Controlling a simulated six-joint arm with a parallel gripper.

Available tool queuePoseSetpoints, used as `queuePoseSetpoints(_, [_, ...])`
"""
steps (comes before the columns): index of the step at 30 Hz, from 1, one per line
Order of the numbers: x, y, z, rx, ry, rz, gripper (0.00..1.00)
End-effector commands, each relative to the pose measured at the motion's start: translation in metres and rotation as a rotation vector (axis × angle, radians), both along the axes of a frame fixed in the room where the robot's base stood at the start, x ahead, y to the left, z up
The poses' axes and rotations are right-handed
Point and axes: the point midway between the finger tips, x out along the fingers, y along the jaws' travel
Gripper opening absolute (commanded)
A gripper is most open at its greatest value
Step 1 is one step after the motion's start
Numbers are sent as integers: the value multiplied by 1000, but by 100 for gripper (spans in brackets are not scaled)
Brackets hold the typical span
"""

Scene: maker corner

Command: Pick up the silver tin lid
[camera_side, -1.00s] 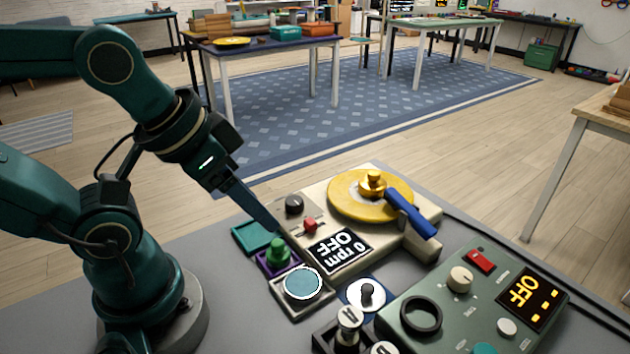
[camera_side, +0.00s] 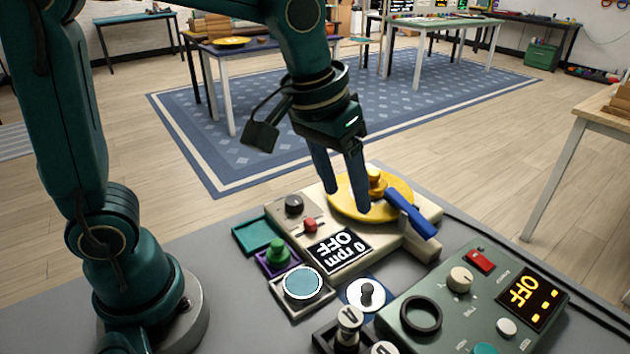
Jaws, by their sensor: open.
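My gripper (camera_side: 347,200) is open and empty, fingers pointing down. In the picture it is above and behind the lid, in front of the yellow turntable disc's left part. Its exact height is hard to tell.
The turntable's cream base (camera_side: 270,205) has a yellow disc (camera_side: 400,185), a blue arm (camera_side: 412,215) and a display reading "OFF 0 rpm". A green control box (camera_side: 450,310) stands right of the lid. A green-knobbed piece (camera_side: 277,252) and dark rack (camera_side: 325,340) are also close.

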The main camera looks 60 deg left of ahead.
Motion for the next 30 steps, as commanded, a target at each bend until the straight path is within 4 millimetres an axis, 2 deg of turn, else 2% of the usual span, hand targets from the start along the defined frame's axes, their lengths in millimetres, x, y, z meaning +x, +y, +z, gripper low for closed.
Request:
queuePoseSetpoints(3, [17, -17, -26, 9, 81, -20, 62])
queuePoseSetpoints(6, [25, -30, -50, 21, 143, -41, 62])
queuePoseSetpoints(12, [26, -46, -89, 49, 243, -87, 62])
queuePoseSetpoints(18, [18, -50, -110, 63, 289, -106, 62])
queuePoseSetpoints(27, [18, -50, -146, 63, 288, -107, 62])
queuePoseSetpoints(30, [18, -50, -152, 62, 285, -107, 62])
